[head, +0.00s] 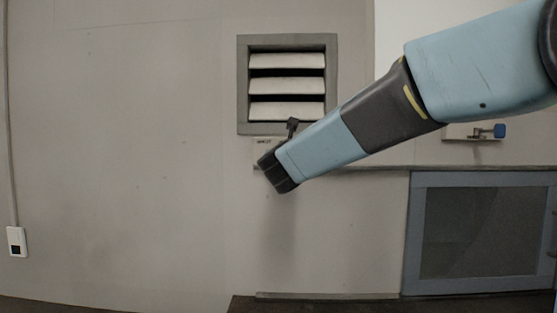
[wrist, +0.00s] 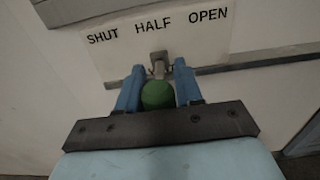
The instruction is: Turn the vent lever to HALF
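The vent lever (wrist: 158,72) shows in the wrist view as a short metal stem on a small mount, with a green knob (wrist: 158,95) at its near end. The knob sits between the two blue fingers of my gripper (wrist: 160,80), with no clear gap on either side. A white label (wrist: 150,43) above the lever reads SHUT, HALF, OPEN from left to right. The mount lies just below and slightly right of HALF. Which mark the lever points at cannot be told. In the head view my gripper (head: 272,167) is at the wall and hides the lever.
A louvred vent (head: 287,84) with several slats is above my gripper in the head view. A ledge (head: 370,167) runs along the wall to the right, over a framed dark panel (head: 485,232). A blue-handled fitting (head: 498,131) is at right.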

